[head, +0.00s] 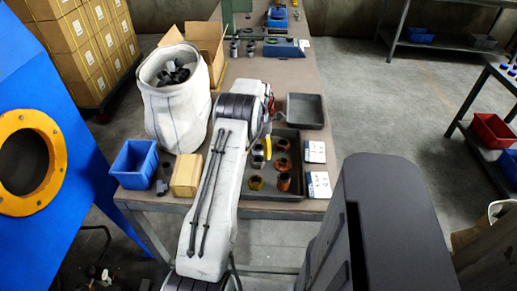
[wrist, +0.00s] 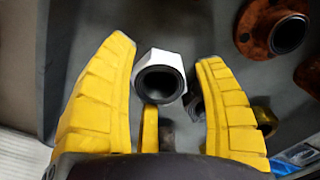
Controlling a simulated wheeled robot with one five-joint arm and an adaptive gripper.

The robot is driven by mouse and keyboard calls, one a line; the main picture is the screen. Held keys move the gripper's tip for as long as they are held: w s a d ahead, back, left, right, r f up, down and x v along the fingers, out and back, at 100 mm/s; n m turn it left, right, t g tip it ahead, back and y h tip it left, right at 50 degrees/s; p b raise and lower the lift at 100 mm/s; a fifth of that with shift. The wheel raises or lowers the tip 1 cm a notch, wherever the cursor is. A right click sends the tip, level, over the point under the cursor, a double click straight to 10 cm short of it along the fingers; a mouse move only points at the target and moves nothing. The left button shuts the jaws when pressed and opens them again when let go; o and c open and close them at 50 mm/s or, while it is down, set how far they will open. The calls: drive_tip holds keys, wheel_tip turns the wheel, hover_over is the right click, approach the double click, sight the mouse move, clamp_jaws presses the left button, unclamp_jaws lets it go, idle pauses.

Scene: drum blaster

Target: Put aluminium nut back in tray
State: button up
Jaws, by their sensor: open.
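The aluminium nut (wrist: 158,57) is a pale hexagonal piece with a dark round hole. In the wrist view it sits between the two yellow fingers of my gripper (wrist: 166,53), with a gap on each side. The fingers are open. In the head view my gripper (head: 267,147) is over the larger dark grey tray (head: 292,197), partly hidden by my arm. The smaller dark grey tray (head: 305,110) behind it looks empty. Whether the nut rests on the larger tray's floor is hard to tell.
Rusty flanged fittings (head: 283,163) and a brass-coloured part (head: 256,182) stand in the larger tray close to my gripper. A wooden block (head: 186,176), a blue bin (head: 135,163) and a white sack (head: 176,110) are left. Printed cards (head: 318,185) lie right of the tray.

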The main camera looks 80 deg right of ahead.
wheel_tip(320, 180, up, 12)
drive_tip(key=shift+r, duration=0.15)
idle(0.5)
